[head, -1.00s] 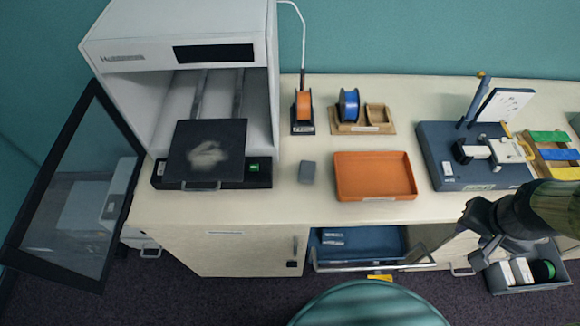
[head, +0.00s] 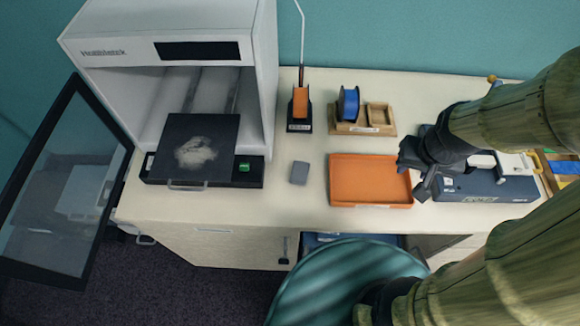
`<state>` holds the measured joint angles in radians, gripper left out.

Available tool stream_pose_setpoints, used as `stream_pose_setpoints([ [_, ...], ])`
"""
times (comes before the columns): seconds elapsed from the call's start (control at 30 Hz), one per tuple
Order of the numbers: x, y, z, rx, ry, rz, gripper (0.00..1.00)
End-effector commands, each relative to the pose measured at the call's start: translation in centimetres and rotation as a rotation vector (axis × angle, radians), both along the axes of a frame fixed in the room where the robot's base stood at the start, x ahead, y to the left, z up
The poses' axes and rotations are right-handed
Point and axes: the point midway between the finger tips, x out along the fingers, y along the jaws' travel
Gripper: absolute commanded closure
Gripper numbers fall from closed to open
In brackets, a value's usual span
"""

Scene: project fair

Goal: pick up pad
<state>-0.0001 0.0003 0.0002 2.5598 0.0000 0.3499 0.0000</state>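The pad, as far as I can tell, is the small grey block (head: 299,172) lying on the bench top between the 3D printer and the orange tray. Nothing covers it. My gripper (head: 412,176) is dark and hangs over the right edge of the orange tray, to the right of the grey block and well apart from it.
The printer bed (head: 200,135) carries a pale patch, and the printer's dark door (head: 60,190) stands open at left. Behind are an orange spool (head: 300,101) and a blue spool (head: 349,103). A green stool (head: 315,285) stands in front.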

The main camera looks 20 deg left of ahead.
Motion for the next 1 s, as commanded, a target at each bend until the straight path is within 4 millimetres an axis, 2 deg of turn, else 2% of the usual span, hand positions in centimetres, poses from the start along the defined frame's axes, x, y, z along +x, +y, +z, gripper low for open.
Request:
stream_pose_setpoints([
  [0.37,0.0,0.0,0.0,0.000,0.000,0.000,0.62],
  [0.53,0.7,0.8,-0.3,0.004,0.009,0.007,0.28],
  [0.57,1.1,1.2,-0.4,0.007,0.014,0.010,0.27],
  [0.67,2.8,3.8,-1.1,0.016,0.040,0.026,0.27],
  [0.77,4.9,7.6,-2.2,0.026,0.079,0.040,0.27],
  [0.9,7.1,14.6,-4.2,0.026,0.143,0.055,0.27],
  [1.0,7.6,19.8,-5.7,0.017,0.183,0.063,0.27],
])
